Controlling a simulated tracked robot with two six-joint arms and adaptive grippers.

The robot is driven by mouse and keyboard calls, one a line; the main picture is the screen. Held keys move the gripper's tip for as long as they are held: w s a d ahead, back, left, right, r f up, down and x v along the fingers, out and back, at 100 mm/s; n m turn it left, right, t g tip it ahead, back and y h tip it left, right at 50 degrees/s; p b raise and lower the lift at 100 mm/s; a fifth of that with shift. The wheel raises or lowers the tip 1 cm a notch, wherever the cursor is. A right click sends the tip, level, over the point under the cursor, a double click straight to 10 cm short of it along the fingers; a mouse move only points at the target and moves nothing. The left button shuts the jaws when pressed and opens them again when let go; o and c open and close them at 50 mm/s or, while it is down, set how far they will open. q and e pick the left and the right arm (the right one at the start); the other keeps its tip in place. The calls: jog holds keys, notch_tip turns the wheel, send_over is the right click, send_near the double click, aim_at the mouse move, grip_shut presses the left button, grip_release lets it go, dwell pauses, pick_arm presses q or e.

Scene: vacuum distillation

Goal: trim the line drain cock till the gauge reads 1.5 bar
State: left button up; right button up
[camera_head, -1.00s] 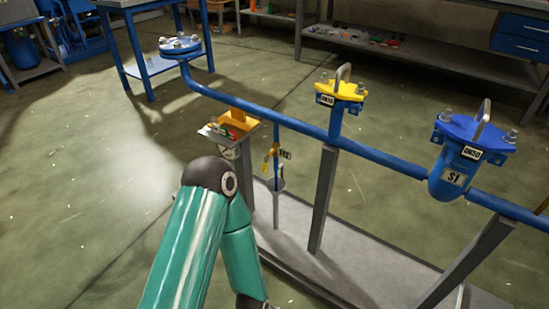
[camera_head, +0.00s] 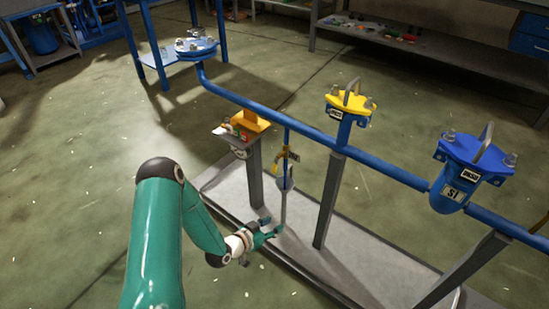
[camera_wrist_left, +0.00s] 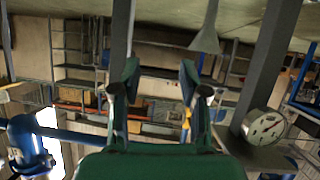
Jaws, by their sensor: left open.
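The line drain cock (camera_head: 284,153), with a yellow lever, hangs on a thin blue drop pipe below the blue line in the head view. Its yellow part also shows between my fingers in the wrist view (camera_wrist_left: 186,122), beyond them. My left gripper (camera_head: 268,230) is open and empty, low over the grey base plate, below the cock and apart from it. Its two fingers show in the wrist view (camera_wrist_left: 158,85). The gauge has a white round dial (camera_wrist_left: 265,127) in the wrist view; its reading is too small to tell. My right gripper is not in view.
The blue line (camera_head: 265,112) runs above. The floor at left is clear.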

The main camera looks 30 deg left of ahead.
aim_at(274, 168)
pick_arm(q)
jog(key=a+r+m+t+p, duration=0.2)
jog(key=a+r+t, duration=0.3)
jog(key=a+r, duration=0.45)
jog(key=shift+y, duration=0.4)
jog(key=w+b, duration=0.1)
jog(key=w, duration=0.4)
jog(key=w+b, duration=0.1)
jog(key=w, duration=0.4)
jog(key=w+b, duration=0.1)
jog(key=w, duration=0.4)
jog(key=shift+w+d+f+b, duration=0.25)
jog(key=shift+d+f+b, duration=0.05)
jog(key=shift+f, duration=0.05)
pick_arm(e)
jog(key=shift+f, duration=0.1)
pick_arm(q)
grip_shut()
